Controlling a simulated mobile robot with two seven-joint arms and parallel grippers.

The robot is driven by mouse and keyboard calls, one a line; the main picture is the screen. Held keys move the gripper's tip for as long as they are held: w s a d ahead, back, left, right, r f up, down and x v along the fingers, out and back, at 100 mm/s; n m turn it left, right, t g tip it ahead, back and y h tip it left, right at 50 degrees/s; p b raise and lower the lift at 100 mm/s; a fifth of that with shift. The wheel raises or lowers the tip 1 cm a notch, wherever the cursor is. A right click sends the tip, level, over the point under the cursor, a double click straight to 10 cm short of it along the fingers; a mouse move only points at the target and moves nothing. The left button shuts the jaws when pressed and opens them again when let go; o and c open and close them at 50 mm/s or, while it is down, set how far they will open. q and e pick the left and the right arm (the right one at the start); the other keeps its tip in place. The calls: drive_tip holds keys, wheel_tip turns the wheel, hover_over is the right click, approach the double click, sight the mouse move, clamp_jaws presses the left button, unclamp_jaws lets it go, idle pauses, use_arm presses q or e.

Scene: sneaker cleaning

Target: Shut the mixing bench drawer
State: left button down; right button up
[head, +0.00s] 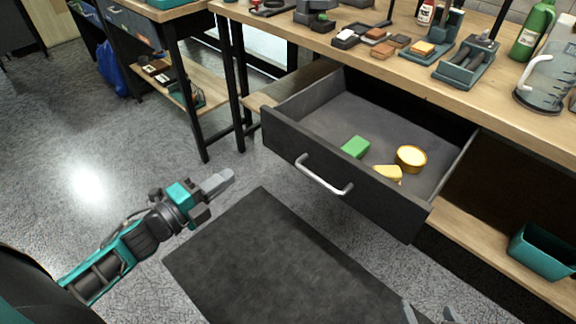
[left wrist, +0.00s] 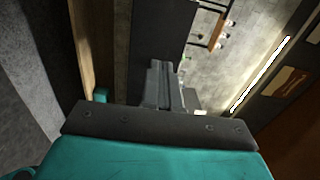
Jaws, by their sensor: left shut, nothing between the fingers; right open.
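The dark grey drawer (head: 285,149) of the mixing bench (head: 470,92) is pulled far out. Its front carries a silver bar handle (head: 323,176). Inside lie a green block (head: 355,147), a round yellow tin (head: 410,158) and a yellow wedge-like piece (head: 387,173). My left gripper (head: 222,180) is shut and empty, to the left of the drawer front and apart from the handle. Its fingers also show in the left wrist view (left wrist: 165,85). My right gripper (head: 430,314) is open at the bottom edge of the head view, below the drawer front, mostly cut off.
The bench top holds brushes, blocks, a green bottle (head: 533,30) and a clear jug (head: 543,75). A teal bin (head: 541,252) stands on the lower shelf at the right. A dark mat (head: 270,255) lies on the floor before the drawer. Another bench (head: 168,18) stands at the back left.

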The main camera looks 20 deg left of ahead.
sight(281, 140)
use_arm(q)
drive_tip(key=b+x, duration=0.1)
drive_tip(key=x, duration=1.3)
drive_tip(key=shift+b, duration=0.35)
use_arm(e)
drive_tip(key=shift+w+f, duration=0.3)
drive_tip(key=shift+f, duration=0.4)
use_arm(q)
drive_tip(key=shift+w, duration=0.1)
